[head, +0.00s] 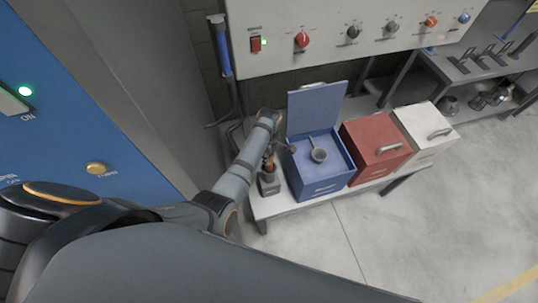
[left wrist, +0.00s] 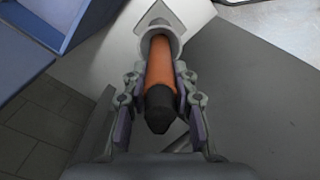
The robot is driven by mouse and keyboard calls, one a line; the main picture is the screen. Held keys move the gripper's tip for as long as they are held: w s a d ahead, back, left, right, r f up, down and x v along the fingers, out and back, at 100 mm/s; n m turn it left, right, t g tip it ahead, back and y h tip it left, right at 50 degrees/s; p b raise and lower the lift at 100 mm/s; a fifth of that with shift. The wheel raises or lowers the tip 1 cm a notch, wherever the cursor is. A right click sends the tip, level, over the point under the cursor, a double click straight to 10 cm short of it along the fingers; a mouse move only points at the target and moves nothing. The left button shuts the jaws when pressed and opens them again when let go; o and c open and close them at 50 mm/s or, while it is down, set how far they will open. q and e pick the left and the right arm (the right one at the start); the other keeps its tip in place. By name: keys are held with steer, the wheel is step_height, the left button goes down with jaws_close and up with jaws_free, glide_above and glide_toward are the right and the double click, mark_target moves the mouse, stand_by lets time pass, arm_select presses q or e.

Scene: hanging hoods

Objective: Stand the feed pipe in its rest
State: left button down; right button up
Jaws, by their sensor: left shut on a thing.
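The feed pipe (left wrist: 160,65) shows in the left wrist view as an orange shaft with a black near end and a round grey far end. My left gripper (left wrist: 158,98) is shut around it, one finger on each side. In the head view the feed pipe (head: 268,163) is a small orange piece, partly hidden by my left gripper (head: 269,150). A small dark block that looks like the rest (head: 269,187) stands on the bench's left end, just below the orange piece. I cannot tell whether they touch. My right gripper is not in view.
On the bench (head: 268,207) stand an open blue box (head: 310,190) with a ladle-like tool (head: 318,154) inside, a shut red box (head: 375,145) and a shut white box (head: 423,128). A control panel (head: 350,35) hangs behind. The floor in front is clear.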

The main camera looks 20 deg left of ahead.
arm_select(q)
steer(key=shift+f+b, duration=0.8)
steer(key=shift+f, duration=0.65)
steer(key=c, duration=1)
jaws_free()
step_height(320, 180, up, 8)
steer(key=shift+f, duration=0.2)
steer(key=shift+d, duration=0.1)
